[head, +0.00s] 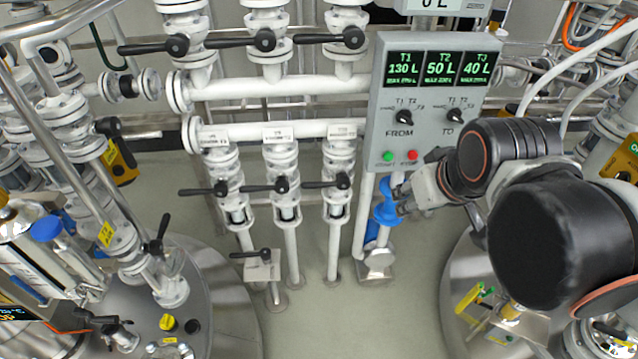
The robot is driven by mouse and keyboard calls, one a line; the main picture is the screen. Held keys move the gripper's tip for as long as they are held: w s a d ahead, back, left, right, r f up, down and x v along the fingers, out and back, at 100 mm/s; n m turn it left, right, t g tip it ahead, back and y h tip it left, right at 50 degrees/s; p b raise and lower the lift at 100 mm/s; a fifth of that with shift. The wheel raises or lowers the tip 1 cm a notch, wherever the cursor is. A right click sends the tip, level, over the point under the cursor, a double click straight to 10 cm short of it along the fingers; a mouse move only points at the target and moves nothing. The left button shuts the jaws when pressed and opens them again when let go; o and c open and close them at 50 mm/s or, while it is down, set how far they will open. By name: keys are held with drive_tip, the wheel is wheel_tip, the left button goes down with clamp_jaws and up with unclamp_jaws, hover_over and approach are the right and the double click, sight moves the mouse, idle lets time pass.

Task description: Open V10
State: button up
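No tag that I can read says V10, so I cannot tell which valve it is. Three upper valves have black levers: left (155,47), middle (240,41) and right (328,39). Three lower valves have black levers: left (205,190), middle (265,187) and right (327,183). A small low valve (262,255) has a black lever, and a valve handle (158,236) stands upright over the left tank. My gripper (402,194) is below the control panel, beside a blue fitting (384,205). Its fingers are too small and partly hidden to judge.
A grey control panel (381,110) shows T1 130 L, T2 50 L and T3 40 L, with FROM and TO knobs and green and red buttons. Steel tanks stand at left (225,310) and right (455,285). Pipes crowd the left. Floor between the tanks (335,320) is clear.

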drive_tip(key=w+a+r+n+g, duration=0.1)
drive_tip(key=w+a+n, duration=0.25)
drive_tip(key=w, duration=0.55)
drive_tip(key=n+g+b, duration=0.1)
drive_tip(key=n+g, duration=0.2)
drive_tip(key=n, duration=1)
hover_over(315, 183)
drive_tip(key=s, duration=0.3)
drive_tip(key=s+x, duration=0.2)
drive_tip(key=x, duration=0.7)
drive_tip(key=s+f+x, duration=0.1)
drive_tip(key=s+x, duration=0.1)
drive_tip(key=x, duration=0.6)
drive_tip(key=b+x, duration=0.2)
drive_tip(key=x, duration=0.4)
drive_tip(key=b+x, duration=0.2)
drive_tip(key=x, duration=0.5)
drive_tip(key=shift+d+f, duration=0.2)
drive_tip(key=shift+f, duration=0.1)
drive_tip(key=shift+c, duration=0.6)
drive_tip(key=shift+w, duration=0.1)
clamp_jaws()
